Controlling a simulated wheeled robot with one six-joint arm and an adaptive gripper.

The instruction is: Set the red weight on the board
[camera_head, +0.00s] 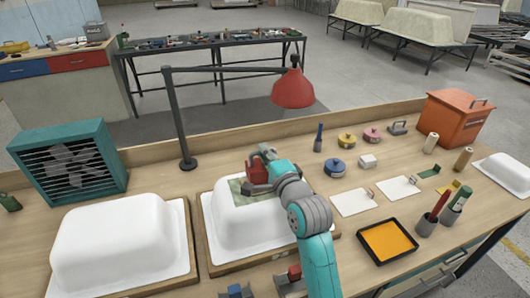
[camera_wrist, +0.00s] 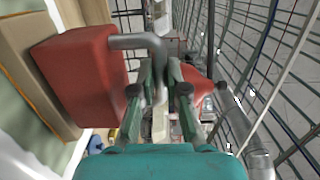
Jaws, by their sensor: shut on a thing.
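The red weight (camera_head: 257,166) is a block with a grey bar handle, above the middle white tub shell (camera_head: 240,230) in the head view. In the wrist view the red weight (camera_wrist: 85,75) is large at the left. My gripper (camera_wrist: 160,80) is shut on its handle. In the head view my gripper (camera_head: 262,180) is over the top of the shell. A pale green patch (camera_head: 237,187) lies on the shell beside the weight. A tan board-like strip (camera_wrist: 45,80) shows beside the weight in the wrist view. Whether the weight touches it I cannot tell.
A second white shell (camera_head: 115,240) is at the left, near a teal fan (camera_head: 70,163). A red lamp (camera_head: 293,90) on a dark stand rises behind. Tape rolls, white sheets (camera_head: 353,202), a yellow tray (camera_head: 388,241) and an orange box (camera_head: 452,118) are at the right.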

